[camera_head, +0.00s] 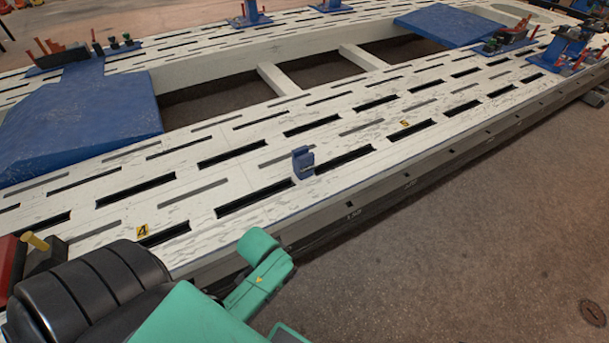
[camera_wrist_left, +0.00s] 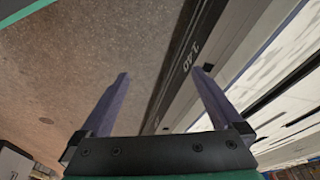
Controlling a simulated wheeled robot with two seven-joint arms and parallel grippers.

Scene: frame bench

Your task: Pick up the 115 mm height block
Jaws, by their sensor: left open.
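A small upright blue block (camera_head: 303,162) stands on the white slotted bench top (camera_head: 225,171) near its front edge in the head view. It looks like the height block; I cannot read a size on it. My left gripper (camera_wrist_left: 160,73) is open and empty in the left wrist view, its two dark fingers wide apart. Below them show the floor and the bench's side. The block does not show in the left wrist view. In the head view my green left arm is at the bottom, and its fingers cannot be made out. My right gripper is not in view.
Large blue ramps (camera_head: 80,122) lie at the left of the bench, another (camera_head: 449,24) at the back. Blue clamp stands (camera_head: 568,50) with red parts are at the far right. Around the block the bench top is clear. Brown floor (camera_head: 460,240) lies in front.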

